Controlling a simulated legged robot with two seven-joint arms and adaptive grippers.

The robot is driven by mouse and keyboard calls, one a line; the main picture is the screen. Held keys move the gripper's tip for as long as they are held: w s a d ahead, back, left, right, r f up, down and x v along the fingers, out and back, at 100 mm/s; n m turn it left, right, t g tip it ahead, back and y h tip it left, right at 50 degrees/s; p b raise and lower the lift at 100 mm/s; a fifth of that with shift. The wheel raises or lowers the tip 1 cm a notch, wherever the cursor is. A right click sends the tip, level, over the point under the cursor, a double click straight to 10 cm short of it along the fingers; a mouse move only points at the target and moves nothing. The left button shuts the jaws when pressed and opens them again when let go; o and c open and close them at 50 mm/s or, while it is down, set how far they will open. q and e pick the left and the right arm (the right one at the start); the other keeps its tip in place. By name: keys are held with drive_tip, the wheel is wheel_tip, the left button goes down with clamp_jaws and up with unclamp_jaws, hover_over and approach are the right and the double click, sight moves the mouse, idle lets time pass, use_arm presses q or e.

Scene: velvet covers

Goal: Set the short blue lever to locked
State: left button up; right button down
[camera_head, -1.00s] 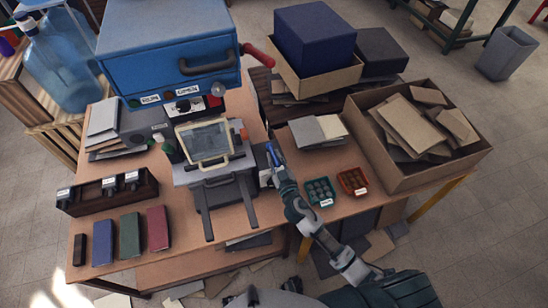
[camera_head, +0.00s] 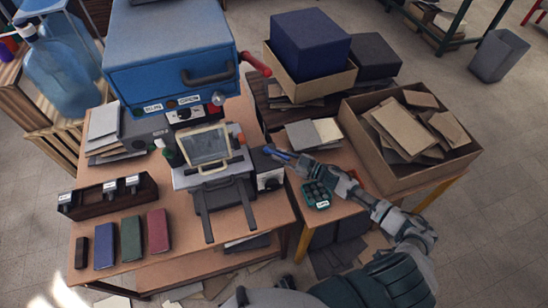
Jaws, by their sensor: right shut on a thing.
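The short blue lever (camera_head: 272,152) sticks out at the top right of a small dark box with a pale dial face (camera_head: 270,181), beside the machine on the table. It now lies nearly level, pointing right. My right gripper (camera_head: 288,157) is shut on the lever, reaching in from the right, and covers part of it. The lock marking is too small to read. My left gripper is not in view.
The blue oven-like cabinet (camera_head: 170,60) with a red-handled lever (camera_head: 256,64) stands behind. A cardboard box of boards (camera_head: 440,175) stands to the right.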

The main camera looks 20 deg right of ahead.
drive_tip(key=shift+w+d+f+n+g+y, duration=0.15)
drive_tip(key=shift+d+f+n+g+y, duration=0.15)
drive_tip(key=shift+f+g+y, duration=0.15)
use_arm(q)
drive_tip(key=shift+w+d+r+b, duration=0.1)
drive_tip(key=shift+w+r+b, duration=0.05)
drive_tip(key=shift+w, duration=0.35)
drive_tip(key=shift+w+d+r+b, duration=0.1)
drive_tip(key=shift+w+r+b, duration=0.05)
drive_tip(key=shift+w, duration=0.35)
use_arm(e)
drive_tip(key=shift+r+g, duration=0.1)
drive_tip(key=shift+g, duration=0.15)
drive_tip(key=shift+n+y, duration=0.25)
drive_tip(key=shift+n, duration=0.05)
drive_tip(key=c, duration=1.1)
unclamp_jaws()
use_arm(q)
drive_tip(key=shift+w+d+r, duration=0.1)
use_arm(e)
drive_tip(key=shift+w+d, duration=0.1)
drive_tip(key=shift+w, duration=0.05)
drive_tip(key=shift+r, duration=0.15)
drive_tip(key=v, duration=1.2)
drive_tip(key=shift+f, duration=0.2)
